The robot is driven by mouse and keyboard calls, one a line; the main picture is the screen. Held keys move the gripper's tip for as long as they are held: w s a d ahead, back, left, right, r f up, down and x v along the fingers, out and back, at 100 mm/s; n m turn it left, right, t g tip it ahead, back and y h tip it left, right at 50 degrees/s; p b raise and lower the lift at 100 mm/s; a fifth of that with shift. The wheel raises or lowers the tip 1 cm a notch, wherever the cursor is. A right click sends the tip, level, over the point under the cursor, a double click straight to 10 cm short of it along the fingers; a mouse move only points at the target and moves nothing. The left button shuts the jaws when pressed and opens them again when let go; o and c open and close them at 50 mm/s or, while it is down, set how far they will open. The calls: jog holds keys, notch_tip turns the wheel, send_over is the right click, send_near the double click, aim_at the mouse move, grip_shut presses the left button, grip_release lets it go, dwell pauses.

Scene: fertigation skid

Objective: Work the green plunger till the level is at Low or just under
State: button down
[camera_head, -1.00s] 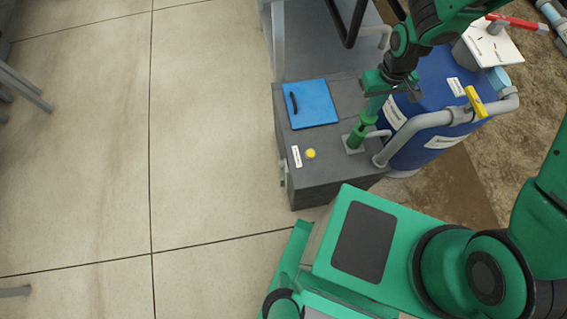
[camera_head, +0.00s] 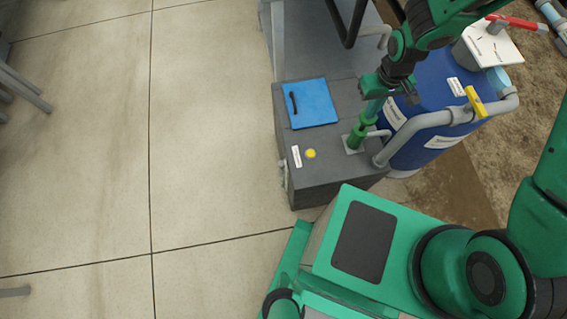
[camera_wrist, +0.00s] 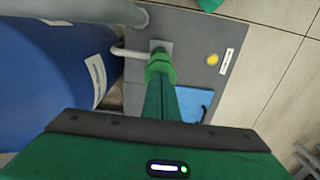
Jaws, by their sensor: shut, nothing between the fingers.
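The green plunger (camera_head: 359,134) stands on a pale plate on top of the dark grey tank (camera_head: 330,177). In the wrist view the plunger's collar (camera_wrist: 159,67) shows just past my fingers. My gripper (camera_head: 371,103) is shut, directly above the plunger, fingers pointing down at its top. Its fingers hide the plunger's top, so I cannot tell whether they touch it. A thin upright fitting (camera_head: 284,174) is on the tank's left side; whether it is the level gauge, and any level or Low mark, is too small to read.
A blue lid (camera_head: 310,104) and a yellow knob (camera_head: 310,153) are on the tank top. A grey pipe (camera_head: 425,124) with a yellow handle (camera_head: 475,101) runs beside the blue drum (camera_head: 425,85) at the right.

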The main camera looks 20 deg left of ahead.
jog(key=shift+f, duration=2.7)
jog(key=shift+r, duration=3.4)
jog(key=shift+f, duration=0.1)
jog(key=shift+f, duration=3.3)
